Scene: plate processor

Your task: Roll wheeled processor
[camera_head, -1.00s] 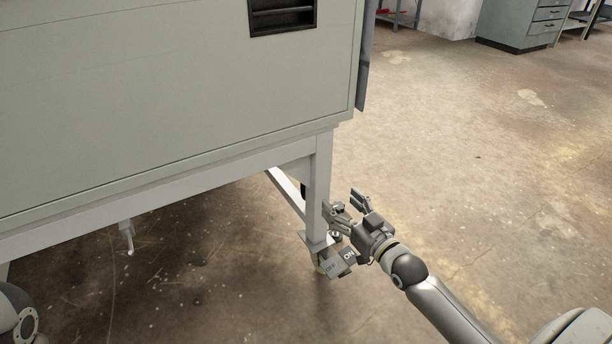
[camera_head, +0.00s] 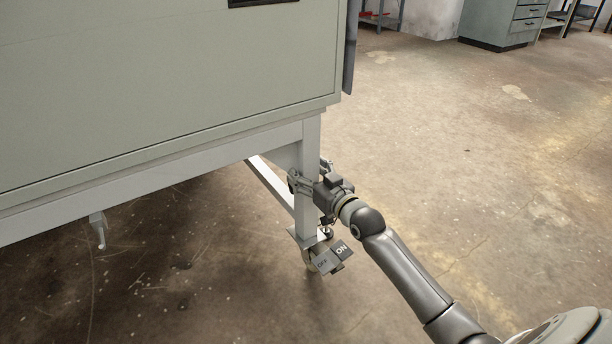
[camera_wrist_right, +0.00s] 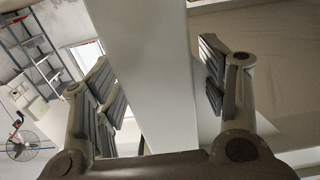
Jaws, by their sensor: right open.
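The wheeled processor (camera_head: 160,90) is a large grey-green cabinet on a pale metal frame, filling the left of the head view. Its near right leg (camera_head: 307,205) ends in a caster with a brake pedal (camera_head: 333,257) marked ON and OFF. My right gripper (camera_head: 308,176) is at this leg, above the caster. In the right wrist view the leg (camera_wrist_right: 155,70) stands between the two open fingers (camera_wrist_right: 160,95), with a gap visible on each side. My left gripper is not in view.
Open concrete floor (camera_head: 470,190) lies to the right of the processor. A grey drawer cabinet (camera_head: 503,25) stands far back at the right. A small metal fitting (camera_head: 98,225) hangs under the frame at the left.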

